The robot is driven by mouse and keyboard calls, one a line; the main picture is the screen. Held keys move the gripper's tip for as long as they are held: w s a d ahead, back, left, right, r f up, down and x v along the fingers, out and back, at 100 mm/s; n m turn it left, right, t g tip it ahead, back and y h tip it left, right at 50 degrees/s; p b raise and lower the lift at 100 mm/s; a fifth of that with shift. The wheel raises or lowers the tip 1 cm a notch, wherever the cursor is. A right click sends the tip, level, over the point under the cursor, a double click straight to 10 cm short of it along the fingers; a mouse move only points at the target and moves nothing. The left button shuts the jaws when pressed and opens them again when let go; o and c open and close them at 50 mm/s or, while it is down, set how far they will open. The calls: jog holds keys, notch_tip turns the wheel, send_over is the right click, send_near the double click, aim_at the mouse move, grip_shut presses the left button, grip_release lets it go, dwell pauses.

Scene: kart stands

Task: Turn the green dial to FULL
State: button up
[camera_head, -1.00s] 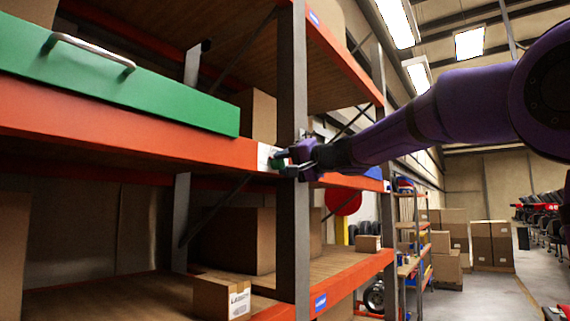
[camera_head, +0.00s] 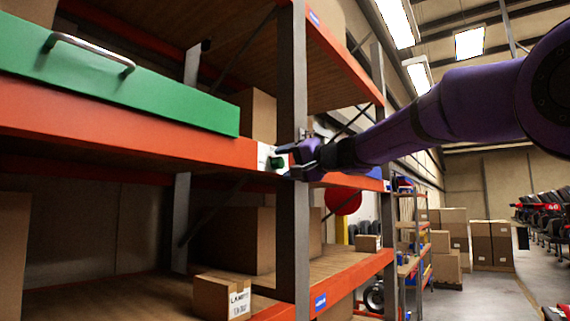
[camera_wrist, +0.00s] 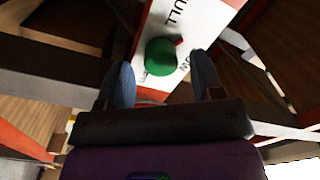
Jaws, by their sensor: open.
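The green dial (camera_head: 276,162) is on a white label plate (camera_head: 263,157) at the right end of the orange shelf beam. In the wrist view the round green dial (camera_wrist: 160,57) has a red pointer (camera_wrist: 180,41) toward the upper right, between partly visible lettering reading "ULL" above and "OW" to the right. My gripper (camera_head: 284,160) is open at the dial. In the wrist view its two fingers (camera_wrist: 163,80) stand apart, with the dial just beyond and between their tips. I cannot tell whether they touch it.
A grey upright post (camera_head: 292,90) stands right beside the dial, close to my gripper. A green drawer or box with a handle (camera_head: 150,97) sits on the shelf at left. Cardboard boxes (camera_head: 222,296) stand on the lower shelf.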

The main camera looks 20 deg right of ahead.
jog(key=v, duration=1)
jog(key=s+f+n+g+h, duration=0.2)
jog(key=s+f+g+h, duration=0.2)
jog(key=s+f, duration=1)
jog(key=s+f+n+g+h, duration=0.2)
jog(key=s+f+g+h, duration=0.3)
jog(key=s+f, duration=0.9)
notch_tip(320, 180, down, 5)
jog(key=shift+s+f+h, duration=0.15)
jog(key=shift+s+h, duration=0.25)
jog(key=shift+h, duration=0.6)
